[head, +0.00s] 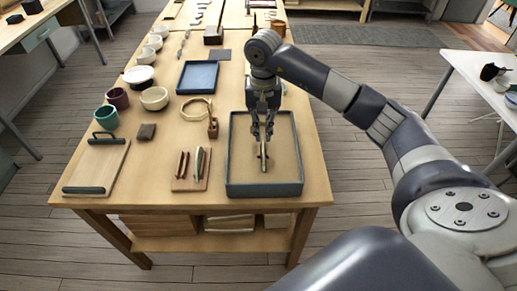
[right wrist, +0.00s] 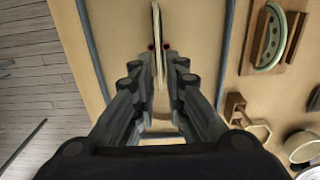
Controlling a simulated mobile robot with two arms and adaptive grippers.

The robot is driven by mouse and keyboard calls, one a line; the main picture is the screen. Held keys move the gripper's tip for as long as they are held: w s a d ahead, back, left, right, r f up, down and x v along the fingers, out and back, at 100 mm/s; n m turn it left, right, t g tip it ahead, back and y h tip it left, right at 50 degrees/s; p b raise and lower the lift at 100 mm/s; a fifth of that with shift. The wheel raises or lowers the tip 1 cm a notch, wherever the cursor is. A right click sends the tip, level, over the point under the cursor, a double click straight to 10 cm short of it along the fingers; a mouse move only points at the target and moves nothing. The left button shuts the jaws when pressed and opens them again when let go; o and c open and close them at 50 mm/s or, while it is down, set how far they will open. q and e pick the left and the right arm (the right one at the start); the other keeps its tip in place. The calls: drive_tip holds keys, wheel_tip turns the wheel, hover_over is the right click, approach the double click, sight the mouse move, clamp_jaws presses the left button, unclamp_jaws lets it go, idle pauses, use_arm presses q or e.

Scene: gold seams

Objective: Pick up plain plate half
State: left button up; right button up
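The plain plate half (head: 263,156) is a thin pale piece standing on edge in the grey-rimmed tray (head: 264,189). In the right wrist view the plate half (right wrist: 157,30) shows as a narrow upright edge between the fingers. My right gripper (head: 263,138) points down over the tray, with one fingertip on each side of the plate half. In the right wrist view the gripper (right wrist: 159,47) looks open, with narrow gaps beside the plate half. The plate half's lower part is partly hidden by the fingers. My left gripper is not in view.
A wooden rack (head: 189,185) with upright pieces stands left of the tray. A green half piece (right wrist: 267,39) shows there in the wrist view. A small wooden holder (head: 213,129), blue tray (head: 198,78), board (head: 98,168) and several cups and bowls stand farther left and back.

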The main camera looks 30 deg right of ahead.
sight(263, 149)
drive_tip(key=f, duration=0.3)
drive_tip(key=shift+s+f+p, duration=0.2)
drive_tip(key=shift+s+p, duration=0.15)
drive_tip(key=shift+s, duration=0.05)
drive_tip(key=shift+w+f, duration=0.15)
drive_tip(key=shift+f, duration=0.1)
drive_tip(key=shift+a+f+p, duration=0.1)
drive_tip(key=shift+f+p, duration=0.2)
drive_tip(key=shift+f, duration=0.05)
wheel_tip(263, 149, down, 3)
drive_tip(key=shift+f+p, duration=0.2)
drive_tip(key=shift+p, duration=0.65)
drive_tip(key=shift+f, duration=0.55)
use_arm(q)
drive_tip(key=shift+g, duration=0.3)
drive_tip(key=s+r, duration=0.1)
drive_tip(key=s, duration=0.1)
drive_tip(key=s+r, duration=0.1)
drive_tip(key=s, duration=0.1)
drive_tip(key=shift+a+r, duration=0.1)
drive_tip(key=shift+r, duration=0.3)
